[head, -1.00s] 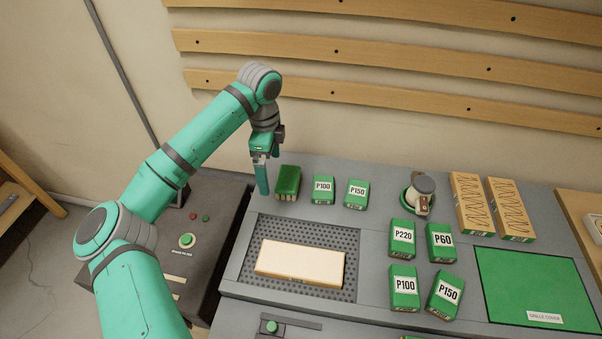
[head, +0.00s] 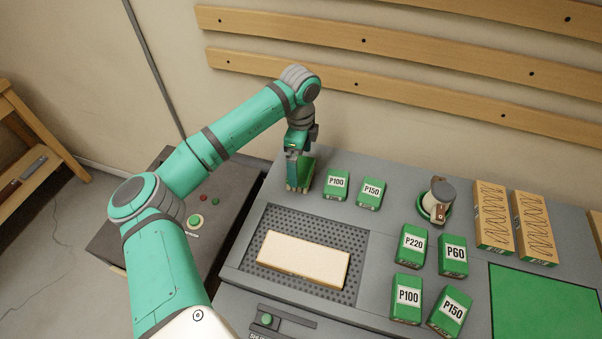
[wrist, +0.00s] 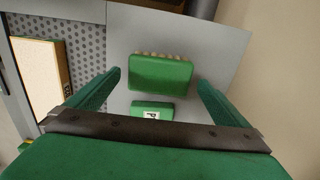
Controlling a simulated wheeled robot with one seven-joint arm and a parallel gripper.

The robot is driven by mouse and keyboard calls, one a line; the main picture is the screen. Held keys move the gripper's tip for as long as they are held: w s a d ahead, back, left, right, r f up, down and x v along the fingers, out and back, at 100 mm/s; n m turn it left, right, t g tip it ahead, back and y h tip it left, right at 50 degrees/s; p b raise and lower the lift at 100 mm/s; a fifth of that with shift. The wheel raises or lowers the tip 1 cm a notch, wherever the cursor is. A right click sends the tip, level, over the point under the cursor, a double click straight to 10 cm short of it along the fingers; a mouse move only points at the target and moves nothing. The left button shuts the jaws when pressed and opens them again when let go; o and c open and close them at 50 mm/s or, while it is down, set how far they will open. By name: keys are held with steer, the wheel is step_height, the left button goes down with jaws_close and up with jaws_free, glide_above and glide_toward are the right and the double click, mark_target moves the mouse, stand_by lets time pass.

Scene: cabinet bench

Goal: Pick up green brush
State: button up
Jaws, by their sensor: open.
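The green brush (head: 308,172) is a green block with pale bristles along one edge. It lies at the back left of the grey bench, partly hidden behind my gripper (head: 292,180) in the head view. In the wrist view the brush (wrist: 160,72) sits ahead, between the lines of my two green fingers. My gripper (wrist: 158,82) is open, with one finger to each side of the brush and visible gaps on both sides. Nothing is held.
A pale wooden board (head: 303,260) lies on the perforated panel (head: 350,237) in front. More labelled blocks and a sander-like tool (head: 437,200) are farther right. The wall is close behind.

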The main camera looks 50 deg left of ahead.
mark_target(301, 168)
step_height(301, 168, down, 5)
steer(key=shift+d, duration=0.1)
stand_by(0.3)
steer(key=c, duration=1)
step_height(301, 168, up, 10)
steer(key=shift+r, duration=0.1)
